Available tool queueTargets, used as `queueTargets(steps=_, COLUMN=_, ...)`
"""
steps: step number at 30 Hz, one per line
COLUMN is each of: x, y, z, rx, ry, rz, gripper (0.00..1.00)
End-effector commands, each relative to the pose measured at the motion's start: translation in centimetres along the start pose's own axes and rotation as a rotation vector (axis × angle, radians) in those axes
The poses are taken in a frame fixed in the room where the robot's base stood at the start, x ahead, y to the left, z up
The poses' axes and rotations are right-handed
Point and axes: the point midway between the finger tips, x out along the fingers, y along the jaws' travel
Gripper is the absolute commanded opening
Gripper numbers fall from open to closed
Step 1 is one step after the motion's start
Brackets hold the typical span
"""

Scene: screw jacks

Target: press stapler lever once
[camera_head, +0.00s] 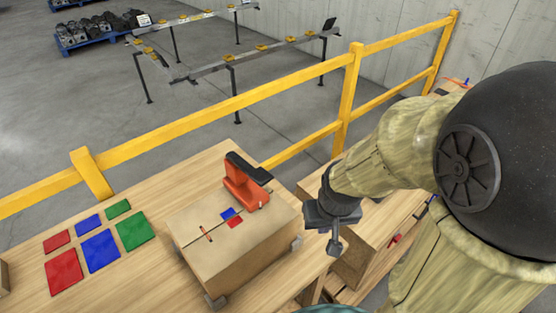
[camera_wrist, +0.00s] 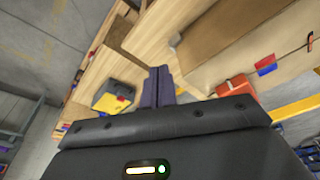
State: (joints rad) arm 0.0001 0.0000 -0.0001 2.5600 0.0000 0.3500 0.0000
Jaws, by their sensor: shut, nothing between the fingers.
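The stapler (camera_head: 245,183) is orange-red with a black lever (camera_head: 249,167) on top. It stands upright on the far part of a closed cardboard box (camera_head: 240,257). In the wrist view an orange body that looks like the stapler (camera_wrist: 238,86) shows to the right, partly hidden behind my gripper's housing. My gripper (camera_head: 334,246) hangs to the right of the box, apart from it and from the stapler. In the wrist view its two fingers (camera_wrist: 158,84) are together with nothing between them.
Red, blue and green flat squares (camera_head: 101,251) lie on the wooden table (camera_head: 150,290) left of the box. A yellow railing (camera_head: 205,115) runs behind the table. A yellow bin (camera_wrist: 113,98) shows in the wrist view. Space above the stapler looks clear.

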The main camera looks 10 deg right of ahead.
Motion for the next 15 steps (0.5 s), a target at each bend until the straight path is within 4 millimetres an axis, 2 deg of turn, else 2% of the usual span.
queueTargets(steps=15, x=-0.15, y=-0.13, z=-0.36, rx=-0.022, ry=-0.002, rz=-0.001, gripper=0.0)
